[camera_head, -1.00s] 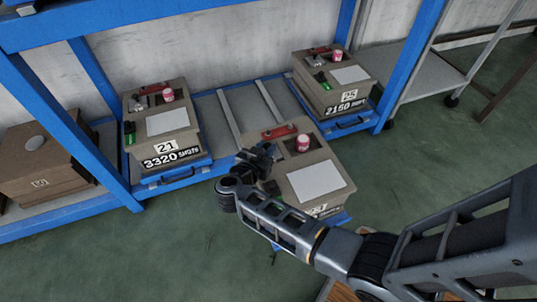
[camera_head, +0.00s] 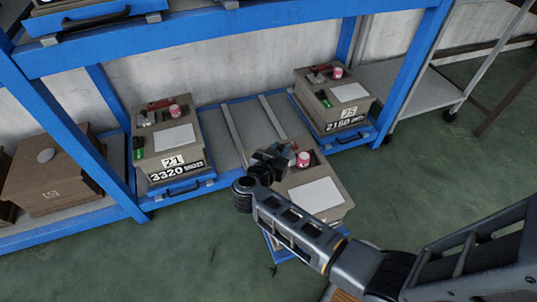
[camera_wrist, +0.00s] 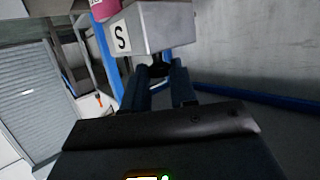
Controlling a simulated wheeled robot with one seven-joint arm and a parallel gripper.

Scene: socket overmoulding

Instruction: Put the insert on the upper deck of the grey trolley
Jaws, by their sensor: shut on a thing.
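My gripper (camera_head: 268,167) is over the far left part of the middle tan box, which is drawn out in front of the rack. In the wrist view the fingers (camera_wrist: 165,85) are shut on the dark knob of a grey block (camera_wrist: 155,28) with a white "S" label, which I take to be the insert. In the head view only a small grey patch (camera_head: 287,152) of it seems to show, beside a pink jar (camera_head: 303,159). A grey wheeled stand, perhaps the trolley, shows a low deck (camera_head: 412,82) at the right; its upper deck is not clearly in view.
The middle box (camera_head: 312,196) sits on a blue tray. A rack post (camera_head: 413,65) stands before the stand. Green floor (camera_head: 440,170) is clear at the right.

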